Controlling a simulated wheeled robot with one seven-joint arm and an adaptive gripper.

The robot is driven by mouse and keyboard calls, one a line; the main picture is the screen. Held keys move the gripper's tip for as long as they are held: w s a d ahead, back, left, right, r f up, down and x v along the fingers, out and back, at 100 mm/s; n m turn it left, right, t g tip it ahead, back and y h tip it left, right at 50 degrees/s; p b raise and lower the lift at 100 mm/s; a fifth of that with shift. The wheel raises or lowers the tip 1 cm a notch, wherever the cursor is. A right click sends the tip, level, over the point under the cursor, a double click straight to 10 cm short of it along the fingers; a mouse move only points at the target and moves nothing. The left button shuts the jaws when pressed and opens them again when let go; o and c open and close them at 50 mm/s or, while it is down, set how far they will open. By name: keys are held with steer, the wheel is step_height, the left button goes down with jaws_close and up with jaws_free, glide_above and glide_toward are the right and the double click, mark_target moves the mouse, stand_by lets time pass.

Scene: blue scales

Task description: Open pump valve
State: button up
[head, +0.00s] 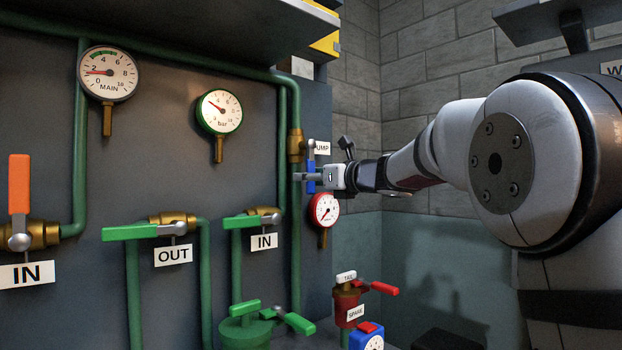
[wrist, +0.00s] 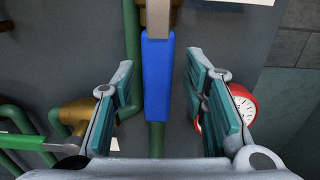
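The pump valve has a blue lever grip (head: 310,180) hanging vertically below a grey shank, beside a brass valve body (head: 296,146) on a vertical green pipe. A partly hidden label (head: 322,148) reading "UMP" is next to it. My gripper (head: 318,177) is at the blue grip in the head view. In the wrist view, my gripper (wrist: 160,82) is open, with the blue grip (wrist: 157,75) between its fingers and a visible gap on both sides. The grip's lower end is about level with the finger pads.
Green levers (head: 130,232) marked OUT and IN and an orange lever (head: 19,184) are to the left. A red-handled valve (head: 349,297) is below.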

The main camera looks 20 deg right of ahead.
steer(key=v, duration=1.2)
stand_by(0.3)
